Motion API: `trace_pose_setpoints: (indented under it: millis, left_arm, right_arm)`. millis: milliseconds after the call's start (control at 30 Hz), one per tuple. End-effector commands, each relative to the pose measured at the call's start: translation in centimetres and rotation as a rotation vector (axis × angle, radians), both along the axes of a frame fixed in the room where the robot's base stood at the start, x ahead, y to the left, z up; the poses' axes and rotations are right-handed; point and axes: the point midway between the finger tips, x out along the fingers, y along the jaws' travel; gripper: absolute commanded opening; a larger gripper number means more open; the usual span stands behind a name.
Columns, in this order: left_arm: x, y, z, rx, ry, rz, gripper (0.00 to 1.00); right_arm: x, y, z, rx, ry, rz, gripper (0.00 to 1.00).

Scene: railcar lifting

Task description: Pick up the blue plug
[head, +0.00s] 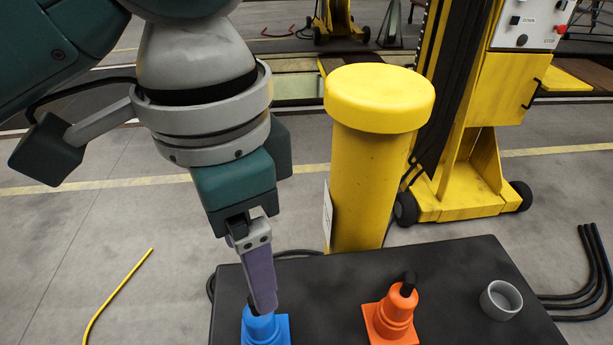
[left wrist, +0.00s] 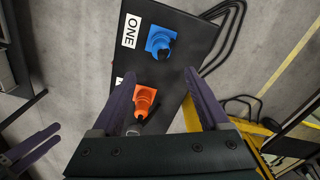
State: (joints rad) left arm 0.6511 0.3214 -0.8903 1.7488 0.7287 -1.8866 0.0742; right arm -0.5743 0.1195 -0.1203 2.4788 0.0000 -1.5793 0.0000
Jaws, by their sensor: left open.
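The blue plug (head: 265,329) stands on a black tabletop (head: 330,290) at the bottom of the head view. In the left wrist view the blue plug (left wrist: 161,41) lies ahead of the fingertips, beside a white label reading ONE. My left gripper (head: 263,300) points down over the plug. Its fingers overlap the plug's dark top in the head view, and I cannot tell whether they touch it. In the left wrist view my left gripper (left wrist: 160,76) is open with nothing held. My right gripper (left wrist: 38,146) shows at the lower left there, fingers apart and empty.
An orange plug (head: 393,314) stands right of the blue one. A grey ring-shaped cup (head: 501,300) is farther right on the tabletop. A thick yellow post (head: 372,160) rises behind the table. A yellow wheeled machine (head: 480,170) stands beyond.

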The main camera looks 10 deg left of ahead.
Motion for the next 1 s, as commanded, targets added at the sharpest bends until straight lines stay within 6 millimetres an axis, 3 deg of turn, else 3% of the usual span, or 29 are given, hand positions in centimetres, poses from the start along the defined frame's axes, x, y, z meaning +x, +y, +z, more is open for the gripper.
trace_pose_setpoints:
  millis: [300,467,700,1000]
  left_arm:
    - [0.1,0.2,-4.2,0.010,0.005,-0.001,0.78]
    - [0.1,0.3,-5.5,0.010,0.004,-0.002,0.78]
    - [0.1,0.4,-9.2,0.010,0.002,-0.002,0.78]
    - [0.1,0.5,-9.9,0.008,0.000,-0.003,0.78]
  right_arm:
    - [-0.4,0.0,-0.4,-0.001,0.009,0.000,0.44]
    - [-0.4,0.0,-0.3,-0.001,0.009,0.000,0.44]
    - [-0.3,0.0,-0.3,0.000,0.008,0.000,0.44]
    - [-0.3,0.0,-0.3,0.000,0.006,0.000,0.44]
